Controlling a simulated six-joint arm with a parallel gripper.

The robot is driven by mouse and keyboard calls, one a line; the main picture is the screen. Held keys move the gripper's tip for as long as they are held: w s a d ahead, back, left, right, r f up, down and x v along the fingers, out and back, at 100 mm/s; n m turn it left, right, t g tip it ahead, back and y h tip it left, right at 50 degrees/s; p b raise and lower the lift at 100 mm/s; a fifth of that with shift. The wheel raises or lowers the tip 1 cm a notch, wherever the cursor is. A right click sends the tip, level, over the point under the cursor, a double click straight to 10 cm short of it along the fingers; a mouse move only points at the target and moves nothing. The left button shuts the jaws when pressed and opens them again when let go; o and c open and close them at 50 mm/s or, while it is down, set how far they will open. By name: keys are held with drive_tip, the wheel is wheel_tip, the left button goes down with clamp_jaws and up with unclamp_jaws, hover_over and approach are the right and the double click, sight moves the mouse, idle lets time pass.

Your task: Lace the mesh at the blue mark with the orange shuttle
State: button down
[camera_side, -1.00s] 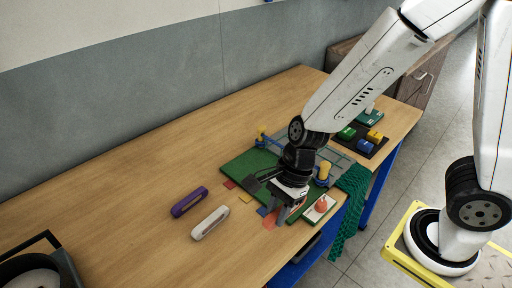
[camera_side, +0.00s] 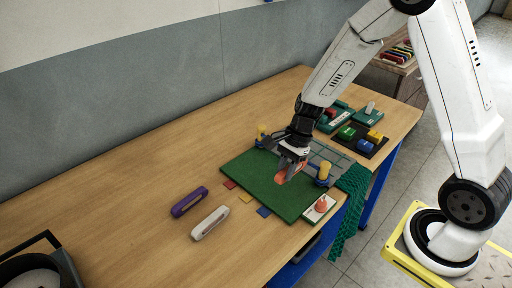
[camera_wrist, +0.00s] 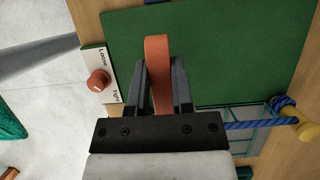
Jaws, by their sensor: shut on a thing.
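My gripper (camera_side: 288,168) is shut on the orange shuttle (camera_side: 281,176) and holds it over the green board (camera_side: 255,183). In the wrist view the orange shuttle (camera_wrist: 158,70) stands between the two dark fingers of my gripper (camera_wrist: 162,85), with the green board (camera_wrist: 230,50) behind it. The mesh (camera_side: 336,154) lies behind the board, partly hidden by my gripper; a corner of the mesh (camera_wrist: 250,112) shows in the wrist view. A blue square (camera_side: 264,211) lies at the board's front edge; I cannot make out a blue mark on the mesh itself.
Yellow posts (camera_side: 324,171) with blue rope stand by the mesh. A red knob (camera_side: 321,205) marked Loose and Tight is at the board's right. Purple (camera_side: 189,201) and white (camera_side: 210,222) shuttles lie at front left. Green netting (camera_side: 350,205) hangs over the table edge.

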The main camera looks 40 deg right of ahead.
sight(284, 193)
drive_tip(key=shift+f, duration=0.2)
drive_tip(key=shift+f, duration=2.55)
drive_tip(key=shift+f, duration=0.25)
drive_tip(key=shift+c, duration=2.1)
unclamp_jaws()
drive_tip(key=shift+r, duration=0.15)
drive_tip(key=shift+v, duration=3.8)
